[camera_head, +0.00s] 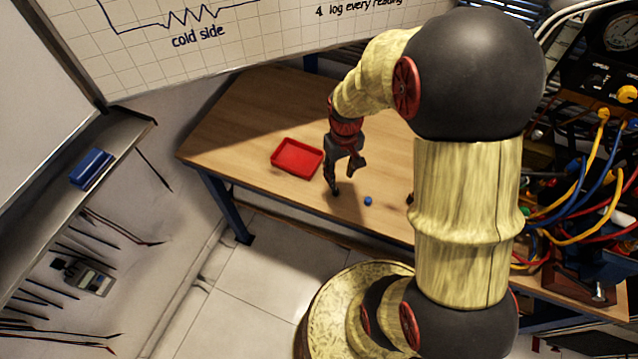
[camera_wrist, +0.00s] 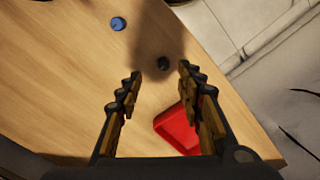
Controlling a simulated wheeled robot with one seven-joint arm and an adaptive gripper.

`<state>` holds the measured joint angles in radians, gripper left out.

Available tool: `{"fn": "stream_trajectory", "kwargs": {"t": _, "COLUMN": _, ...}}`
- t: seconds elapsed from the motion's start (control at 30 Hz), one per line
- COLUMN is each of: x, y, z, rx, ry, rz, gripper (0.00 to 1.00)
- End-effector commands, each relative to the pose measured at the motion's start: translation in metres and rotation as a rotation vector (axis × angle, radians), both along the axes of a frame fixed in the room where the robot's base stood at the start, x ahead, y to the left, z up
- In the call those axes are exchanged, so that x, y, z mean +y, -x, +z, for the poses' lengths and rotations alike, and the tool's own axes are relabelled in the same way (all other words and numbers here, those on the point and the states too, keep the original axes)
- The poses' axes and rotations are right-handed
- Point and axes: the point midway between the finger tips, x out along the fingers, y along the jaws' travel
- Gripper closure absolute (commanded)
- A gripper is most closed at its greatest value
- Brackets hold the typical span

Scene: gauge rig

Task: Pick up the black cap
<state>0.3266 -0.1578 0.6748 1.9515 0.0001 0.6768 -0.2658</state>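The black cap (camera_wrist: 164,63) lies on the wooden table, seen in the wrist view just beyond and between my fingertips. In the head view a small dark spot just below my left fingertip seems to be the cap, but it blends with the finger. My gripper (camera_wrist: 160,78) is open and empty, with a finger on either side of the line to the cap and a clear gap between them. In the head view my gripper (camera_head: 346,176) hangs over the table between a red tray and a blue cap, pointing down.
The red tray (camera_head: 297,157) is left of my gripper; it also shows in the wrist view (camera_wrist: 176,128). The blue cap (camera_head: 368,201) lies to the right, near the front edge. Cables and a gauge panel (camera_head: 606,70) crowd the right. The table's left part is clear.

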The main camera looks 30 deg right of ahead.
Motion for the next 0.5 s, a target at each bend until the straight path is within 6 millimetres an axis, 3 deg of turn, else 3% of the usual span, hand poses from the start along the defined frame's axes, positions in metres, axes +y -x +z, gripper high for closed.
{"fn": "stream_trajectory", "kwargs": {"t": 0.5, "x": 0.005, "y": -0.005, "z": -0.044, "rx": -0.001, "ry": 0.000, "rz": 0.025, "gripper": 0.63}}
